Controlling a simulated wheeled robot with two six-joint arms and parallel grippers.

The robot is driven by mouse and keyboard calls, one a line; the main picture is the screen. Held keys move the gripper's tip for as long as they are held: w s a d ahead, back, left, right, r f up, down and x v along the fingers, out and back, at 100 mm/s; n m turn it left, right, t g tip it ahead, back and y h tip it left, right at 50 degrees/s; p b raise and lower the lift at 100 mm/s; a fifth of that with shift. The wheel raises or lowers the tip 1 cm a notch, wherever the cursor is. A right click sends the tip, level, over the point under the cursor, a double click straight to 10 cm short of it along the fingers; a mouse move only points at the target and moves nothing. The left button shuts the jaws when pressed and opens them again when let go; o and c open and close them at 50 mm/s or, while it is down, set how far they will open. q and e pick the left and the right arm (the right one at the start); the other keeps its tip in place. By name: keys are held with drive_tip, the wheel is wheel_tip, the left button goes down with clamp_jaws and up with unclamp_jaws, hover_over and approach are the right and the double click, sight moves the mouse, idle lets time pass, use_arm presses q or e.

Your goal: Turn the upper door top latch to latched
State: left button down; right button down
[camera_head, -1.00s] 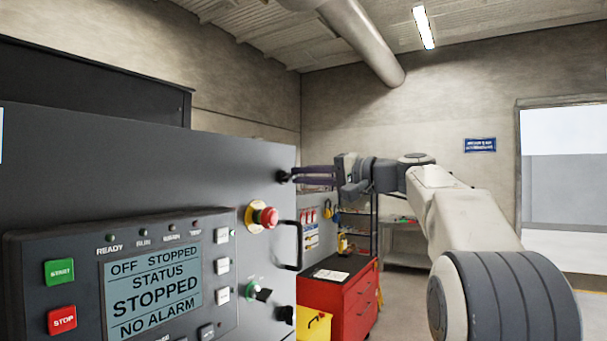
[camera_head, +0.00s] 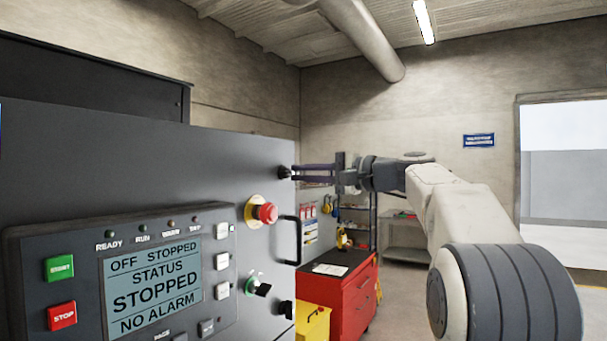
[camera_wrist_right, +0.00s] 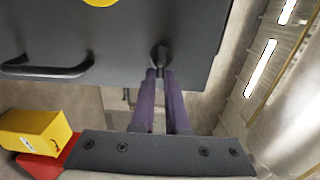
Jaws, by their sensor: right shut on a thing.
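The upper door top latch (camera_head: 285,172) is a small black knob near the right edge of the dark grey door panel (camera_head: 120,165), above the red emergency stop button. It also shows in the right wrist view (camera_wrist_right: 160,54), at the far end of the fingers. My right gripper (camera_head: 296,173) reaches it from the right, and its purple fingers are shut on the latch. In the right wrist view the two fingertips (camera_wrist_right: 160,72) sit close together at the latch, partly covering it. My left gripper is not in view.
The red emergency stop button (camera_head: 266,213), a black door handle (camera_head: 299,242) and a lower black latch (camera_head: 286,310) sit below. A control panel with a screen (camera_head: 153,282) is at lower left. A red tool cabinet (camera_head: 345,295) and yellow box (camera_head: 313,322) stand behind.

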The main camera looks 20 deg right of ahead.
drive_tip(key=c, duration=0.9)
unclamp_jaws()
drive_tip(key=shift+s+d, duration=0.1)
drive_tip(key=b+v, duration=0.4)
drive_tip(key=v, duration=0.6)
drive_tip(key=shift+s+d, duration=0.1)
drive_tip(key=shift+f, duration=0.1)
